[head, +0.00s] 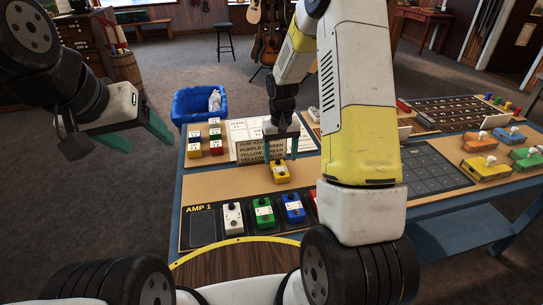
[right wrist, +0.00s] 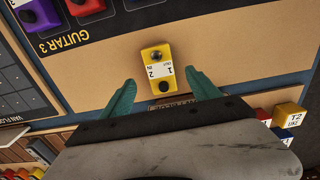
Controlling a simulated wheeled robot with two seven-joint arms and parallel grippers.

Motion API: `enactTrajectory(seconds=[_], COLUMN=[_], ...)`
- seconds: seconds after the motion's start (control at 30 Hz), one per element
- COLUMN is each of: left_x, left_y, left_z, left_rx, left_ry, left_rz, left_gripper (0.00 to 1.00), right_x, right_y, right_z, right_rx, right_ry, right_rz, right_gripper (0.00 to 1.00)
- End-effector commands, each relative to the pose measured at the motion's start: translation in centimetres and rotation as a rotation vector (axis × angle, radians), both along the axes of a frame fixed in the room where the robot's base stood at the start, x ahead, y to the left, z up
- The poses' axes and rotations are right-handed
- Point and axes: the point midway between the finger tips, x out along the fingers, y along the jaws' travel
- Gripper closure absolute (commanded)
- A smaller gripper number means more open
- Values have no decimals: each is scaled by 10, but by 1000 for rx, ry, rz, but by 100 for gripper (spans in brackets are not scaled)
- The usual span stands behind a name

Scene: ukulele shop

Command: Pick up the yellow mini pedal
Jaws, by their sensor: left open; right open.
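The yellow mini pedal (head: 280,173) sits on the tan table top, just behind the dark AMP 1 strip. It has a white label and dark knobs. In the right wrist view the yellow mini pedal (right wrist: 156,68) lies just beyond and between the fingertips. My right gripper (head: 281,153) is open over the pedal, and its teal fingers also show in the right wrist view (right wrist: 162,92), apart from the pedal with nothing held. My left gripper (head: 118,138) is open and empty, off to the left over the floor.
White, green and blue pedals (head: 263,215) stand in a row on the AMP 1 strip. A lettered card (head: 262,152) stands behind the yellow pedal. Small coloured blocks (head: 204,141) are at the back left. Orange and green pedals (head: 487,167) are at right. A blue bin (head: 190,105) is behind the table.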

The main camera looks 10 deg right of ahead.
Motion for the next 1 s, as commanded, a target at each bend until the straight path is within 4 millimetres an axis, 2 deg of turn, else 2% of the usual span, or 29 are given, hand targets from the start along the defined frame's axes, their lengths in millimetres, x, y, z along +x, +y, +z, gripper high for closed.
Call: enactTrajectory(seconds=[0.4, 0.67, 0.77, 1.0], left_x=[0, 0, 0, 0], left_y=[0, 0, 0, 0], left_z=[0, 0, 0, 0], left_rx=[0, 0, 0, 0], left_ry=[0, 0, 0, 0], left_rz=[0, 0, 0, 0], left_gripper=[33, 33, 33, 33], right_x=[3, 4, 4, 4], right_y=[0, 0, 0, 0], right_z=[-54, -58, -57, -57], right_rx=[0, 0, 0, 1], right_ry=[1, -1, -1, -1], right_rz=[1, 0, 0, 0], right_gripper=[29, 29, 45, 92])
